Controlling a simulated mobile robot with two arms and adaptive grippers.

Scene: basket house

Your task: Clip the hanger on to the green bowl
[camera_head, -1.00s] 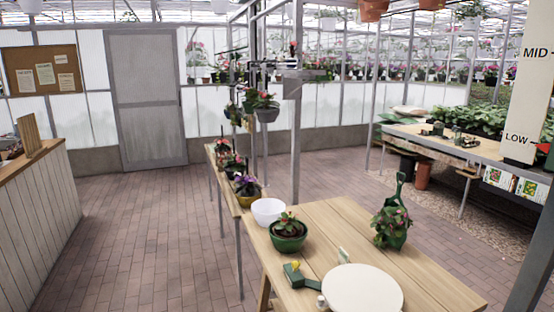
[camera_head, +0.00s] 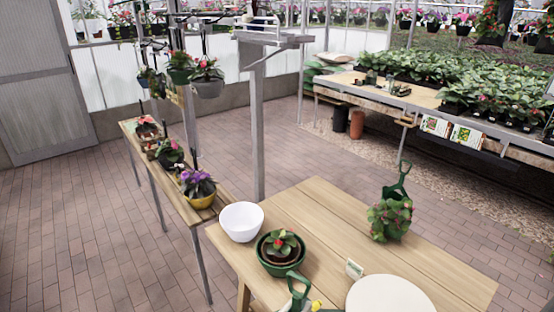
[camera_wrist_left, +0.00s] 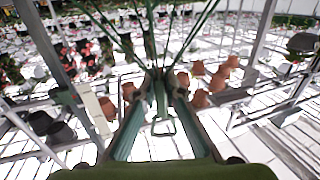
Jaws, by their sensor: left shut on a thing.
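The green bowl (camera_head: 279,271) stands upright on the near wooden table and holds a leafy plant with a red flower. My left gripper (camera_wrist_left: 162,84) shows in the left wrist view, with its fingers closing in from both sides. It is shut on the hanger (camera_wrist_left: 161,70), whose thin green rods spread upward in the picture from a hub between the fingers. A small loop (camera_wrist_left: 163,127) hangs below the hub. I cannot clearly make out this gripper or the hanger in the head view. My right gripper is not in view.
A white bowl (camera_head: 242,222) stands beside the green bowl. A green looped object (camera_head: 298,286) is close in front of it. A round cream board (camera_head: 391,295), a small tag (camera_head: 354,269) and a plant in a green container (camera_head: 390,219) share the table (camera_head: 325,218). A grey post (camera_head: 257,135) rises behind.

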